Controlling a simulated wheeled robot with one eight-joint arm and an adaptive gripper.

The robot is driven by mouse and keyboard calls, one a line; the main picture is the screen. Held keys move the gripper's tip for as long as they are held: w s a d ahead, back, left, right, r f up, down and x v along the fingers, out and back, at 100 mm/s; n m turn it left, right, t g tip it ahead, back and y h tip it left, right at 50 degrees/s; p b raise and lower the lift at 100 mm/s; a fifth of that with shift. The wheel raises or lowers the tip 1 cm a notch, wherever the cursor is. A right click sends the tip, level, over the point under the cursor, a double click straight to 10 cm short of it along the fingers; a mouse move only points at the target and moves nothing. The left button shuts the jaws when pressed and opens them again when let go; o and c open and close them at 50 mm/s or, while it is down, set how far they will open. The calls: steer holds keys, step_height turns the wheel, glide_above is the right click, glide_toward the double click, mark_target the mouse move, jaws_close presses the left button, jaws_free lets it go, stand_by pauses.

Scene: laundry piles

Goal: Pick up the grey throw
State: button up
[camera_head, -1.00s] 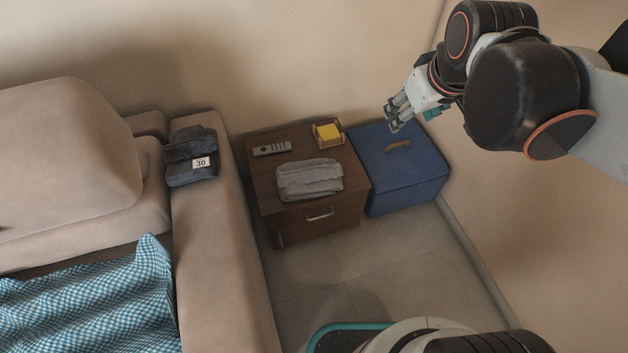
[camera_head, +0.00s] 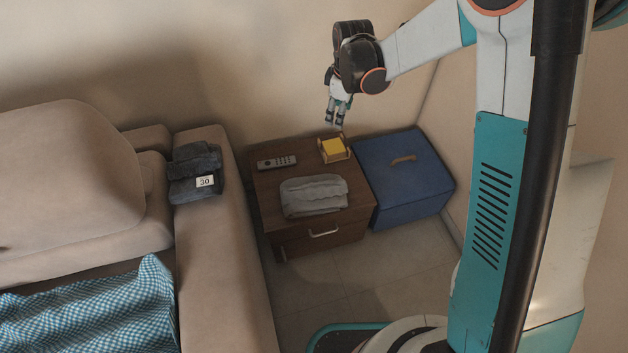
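A folded grey throw (camera_head: 314,196) lies flat on top of a brown wooden nightstand (camera_head: 268,215), towards its front. My gripper (camera_head: 335,121) hangs above and behind the throw, near the nightstand's back right corner, with its fingers pointing down. It does not touch the throw. Its fingers look spread apart with nothing between them.
A grey remote (camera_head: 277,162) and a holder with a yellow block (camera_head: 333,149) sit at the nightstand's back. A blue box (camera_head: 405,188) with a tan handle stands to the right. A sofa (camera_head: 225,250) with dark folded cloth tagged 30 (camera_head: 194,172) is left.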

steer(key=w+a+f+n+g+p, duration=0.1)
steer(key=a+f+n, duration=0.1)
steer(key=f, duration=0.5)
steer(key=w+a+f+n+g, duration=0.1)
steer(key=w+a+f+n, duration=0.15)
steer(key=f, duration=0.55)
steer(key=n+b, duration=0.2)
glide_above(314, 187)
steer(key=w, duration=0.1)
step_height(314, 187, down, 18)
steer(key=shift+r, duration=0.15)
steer(key=shift+s+f+b, duration=0.2)
steer(key=shift+f+b, duration=0.6)
steer(key=shift+f, duration=0.8)
steer(key=shift+s+f+b, duration=0.2)
steer(key=shift+f+b, duration=0.55)
steer(key=shift+f, duration=0.8)
steer(key=shift+r, duration=0.1)
steer(key=shift+c, duration=0.6)
jaws_close()
